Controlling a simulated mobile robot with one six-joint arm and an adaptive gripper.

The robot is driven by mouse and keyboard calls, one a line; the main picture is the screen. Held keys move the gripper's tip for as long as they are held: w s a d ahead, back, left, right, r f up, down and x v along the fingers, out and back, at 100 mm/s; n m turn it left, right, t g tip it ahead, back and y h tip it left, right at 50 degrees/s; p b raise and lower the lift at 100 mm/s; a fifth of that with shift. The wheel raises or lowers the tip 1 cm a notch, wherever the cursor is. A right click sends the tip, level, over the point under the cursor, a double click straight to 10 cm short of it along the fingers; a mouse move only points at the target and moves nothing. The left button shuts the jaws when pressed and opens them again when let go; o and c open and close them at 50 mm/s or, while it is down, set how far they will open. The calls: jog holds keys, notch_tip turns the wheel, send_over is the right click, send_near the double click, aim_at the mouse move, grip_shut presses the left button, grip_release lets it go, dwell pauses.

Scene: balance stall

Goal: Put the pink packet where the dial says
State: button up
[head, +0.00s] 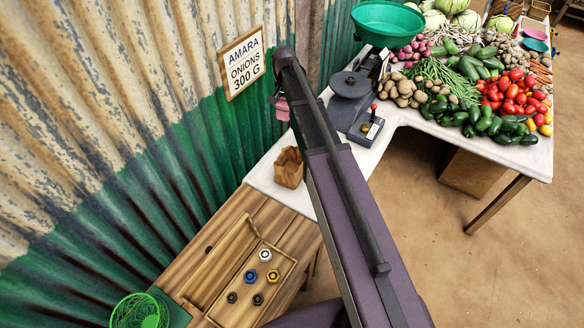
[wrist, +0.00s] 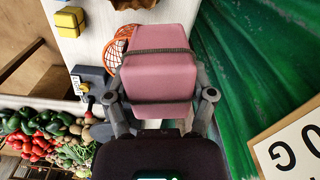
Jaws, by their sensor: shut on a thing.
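The pink packet (wrist: 158,75), a block with dark bands round it, sits between the fingers of my gripper (wrist: 161,96) in the wrist view. My gripper is shut on it. In the head view the packet (head: 282,109) hangs in the air below the arm's end, in front of the wall and left of the grey balance (head: 352,85). The balance has a round dark plate and a green pan (head: 388,20). A small panel with a knob (head: 370,128) is on its near end; its setting is too small to read. My arm hides part of the white table.
A sign (head: 243,65) reads "AMARA ONIONS 300 G". A brown paper bag (head: 289,168) stands on the white table. A wooden tray (head: 236,305) holds several nuts. The wrist view shows an orange wire basket (wrist: 112,55) and a yellow block (wrist: 70,20). Vegetables (head: 470,95) fill the right.

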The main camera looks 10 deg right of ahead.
jog(key=shift+w+d, duration=0.1)
jog(key=shift+w, duration=0.25)
jog(key=shift+d, duration=0.1)
jog(key=m+b, duration=0.1)
jog(key=b, duration=1.5)
send_over(291, 167)
jog(key=s, duration=0.4)
notch_tip(291, 167, down, 16)
jog(key=shift+a, duration=0.35)
notch_tip(291, 167, down, 6)
jog(key=b, duration=0.6)
jog(key=shift+f, duration=0.1)
jog(key=shift+f, duration=0.1)
jog(key=shift+f+b, duration=1.75)
jog(key=shift+b, duration=0.25)
